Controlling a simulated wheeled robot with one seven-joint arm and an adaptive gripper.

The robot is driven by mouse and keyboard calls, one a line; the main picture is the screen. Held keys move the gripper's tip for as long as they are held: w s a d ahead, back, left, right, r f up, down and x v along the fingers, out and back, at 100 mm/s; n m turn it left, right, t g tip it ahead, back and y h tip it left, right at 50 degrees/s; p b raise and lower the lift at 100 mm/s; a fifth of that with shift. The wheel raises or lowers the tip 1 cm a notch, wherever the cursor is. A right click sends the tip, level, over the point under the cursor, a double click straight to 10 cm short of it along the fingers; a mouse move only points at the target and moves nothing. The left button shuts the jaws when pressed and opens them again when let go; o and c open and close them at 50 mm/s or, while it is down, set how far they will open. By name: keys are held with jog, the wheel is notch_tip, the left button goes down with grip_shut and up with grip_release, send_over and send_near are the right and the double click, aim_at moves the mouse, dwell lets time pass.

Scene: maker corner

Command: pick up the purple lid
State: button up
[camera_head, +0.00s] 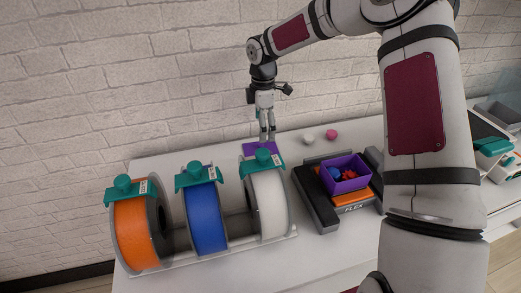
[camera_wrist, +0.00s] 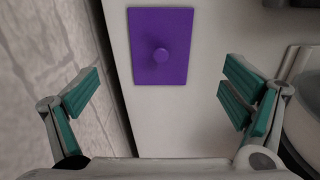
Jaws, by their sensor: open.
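The purple lid (camera_wrist: 145,60) is a flat rectangle with a round knob (camera_wrist: 161,55) in its middle. It lies on the white table near the wall, at the top of the wrist view. In the head view the lid (camera_head: 252,149) shows behind the white spool, partly hidden by that spool's teal clip. My gripper (camera_head: 267,138) points down over the table close to the lid. In the wrist view my gripper (camera_wrist: 166,98) has its teal finger pads wide apart with nothing between them. The lid is ahead of the pads, apart from them.
A rack holds orange (camera_head: 133,235), blue (camera_head: 203,212) and white (camera_head: 266,203) spools in front of the lid. A purple box (camera_head: 356,183) with small coloured parts sits on a printer bed to the right. The brick wall (camera_wrist: 45,70) is close on the left.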

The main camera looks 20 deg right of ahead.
aim_at(262, 145)
jog(key=shift+a+f, duration=0.15)
jog(key=shift+f, duration=3.4)
jog(key=c, duration=2.2)
